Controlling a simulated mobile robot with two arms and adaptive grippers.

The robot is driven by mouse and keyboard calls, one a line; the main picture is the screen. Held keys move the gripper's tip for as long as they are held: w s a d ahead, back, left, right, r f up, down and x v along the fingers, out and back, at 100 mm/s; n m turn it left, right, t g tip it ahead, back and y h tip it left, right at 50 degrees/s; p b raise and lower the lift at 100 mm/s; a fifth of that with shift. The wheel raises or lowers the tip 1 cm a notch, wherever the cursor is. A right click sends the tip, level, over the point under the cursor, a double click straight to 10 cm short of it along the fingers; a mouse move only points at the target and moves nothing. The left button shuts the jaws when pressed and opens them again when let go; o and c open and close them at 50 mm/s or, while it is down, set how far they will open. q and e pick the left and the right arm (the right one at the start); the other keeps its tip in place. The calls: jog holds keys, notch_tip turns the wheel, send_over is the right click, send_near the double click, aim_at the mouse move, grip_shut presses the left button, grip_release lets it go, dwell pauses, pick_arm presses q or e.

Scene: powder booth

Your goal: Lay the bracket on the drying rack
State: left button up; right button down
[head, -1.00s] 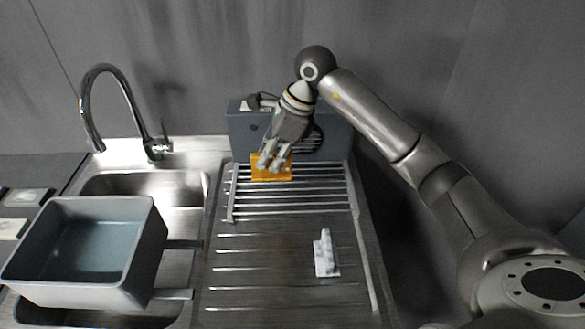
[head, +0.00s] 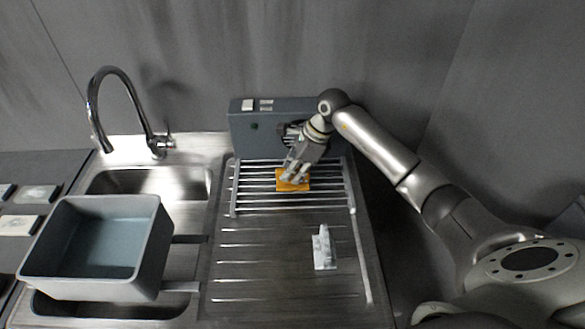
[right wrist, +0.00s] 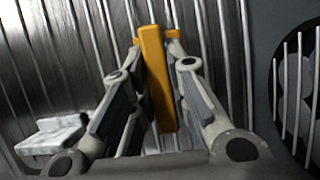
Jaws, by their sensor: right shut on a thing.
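The orange bracket (head: 302,186) is at the drying rack (head: 235,198), over its metal bars toward the back. My right gripper (head: 291,177) comes down on it from above and is shut on it. In the right wrist view the bracket (right wrist: 157,85) stands as an upright orange plate between the two fingers, with rack bars behind it. The head view does not settle whether the bracket touches the bars. My left gripper is not in view.
A pale L-shaped piece (head: 323,250) lies on the ribbed drainboard (head: 255,270) in front of the rack. A grey box with a fan (head: 245,135) stands behind the rack. A grey tub (head: 150,262) sits over the sink at left, below the faucet (head: 92,105).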

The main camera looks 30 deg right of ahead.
jog(key=shift+f, duration=0.1)
jog(key=c, duration=1.4)
grip_release()
jog(key=shift+d+r, duration=0.1)
jog(key=shift+r, duration=0.2)
jog(key=b+v, duration=0.4)
jog(key=v, duration=0.6)
jog(key=shift+r, duration=0.3)
jog(key=shift+s+d+r, duration=0.2)
jog(key=shift+r, duration=0.25)
